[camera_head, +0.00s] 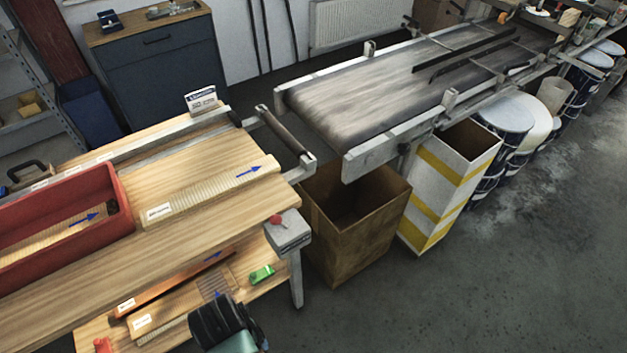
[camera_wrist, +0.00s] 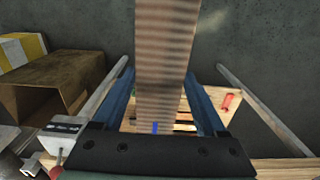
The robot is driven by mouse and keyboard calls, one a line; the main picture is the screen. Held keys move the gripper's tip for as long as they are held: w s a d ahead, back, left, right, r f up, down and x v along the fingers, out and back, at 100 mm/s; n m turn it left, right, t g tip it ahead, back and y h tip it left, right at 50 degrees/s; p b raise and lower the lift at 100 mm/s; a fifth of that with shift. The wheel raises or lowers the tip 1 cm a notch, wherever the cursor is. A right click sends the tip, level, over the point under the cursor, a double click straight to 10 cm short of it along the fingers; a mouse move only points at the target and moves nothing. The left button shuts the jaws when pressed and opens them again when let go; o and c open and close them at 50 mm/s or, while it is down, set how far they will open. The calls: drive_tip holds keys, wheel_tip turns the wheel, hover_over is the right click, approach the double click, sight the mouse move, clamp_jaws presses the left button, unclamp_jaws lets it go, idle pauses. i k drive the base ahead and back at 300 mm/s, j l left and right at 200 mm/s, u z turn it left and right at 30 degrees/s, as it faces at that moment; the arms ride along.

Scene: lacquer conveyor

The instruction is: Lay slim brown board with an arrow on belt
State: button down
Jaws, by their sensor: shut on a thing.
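In the wrist view my gripper (camera_wrist: 158,92) is shut on a long ribbed brown board (camera_wrist: 167,40), which runs up out of the picture between the blue fingers. A blue mark shows near its lower end. In the head view a slim orange-brown board (camera_head: 170,287) with a white label and blue arrow shows under the bench's front edge. A paler ribbed board (camera_head: 185,302) lies beside it. I cannot tell which of these is the held one. The grey belt (camera_head: 370,95) is at upper right, with dark rails over its far part.
A pale ribbed board (camera_head: 210,190) with an arrow lies on the bench (camera_head: 190,232). Another lies in a red bin (camera_head: 85,184). An open brown box (camera_head: 350,240) and a yellow-striped white box (camera_head: 450,180) stand below the belt. A red-button box (camera_head: 288,232) is at the bench corner.

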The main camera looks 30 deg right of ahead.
sight(385, 93)
drive_tip(key=l+z, duration=0.15)
drive_tip(key=l, duration=0.4)
drive_tip(key=i+l+z, duration=0.2)
drive_tip(key=l, duration=0.35)
drive_tip(key=l+z, duration=0.15)
drive_tip(key=l, duration=0.45)
drive_tip(key=i+l+z, duration=0.1)
drive_tip(key=i+l, duration=0.15)
drive_tip(key=i, duration=0.2)
drive_tip(key=i+l, duration=0.2)
drive_tip(key=i, duration=0.3)
drive_tip(key=i+l+z, duration=0.15)
drive_tip(key=i, duration=0.3)
drive_tip(key=i+l, duration=0.1)
drive_tip(key=i, duration=0.3)
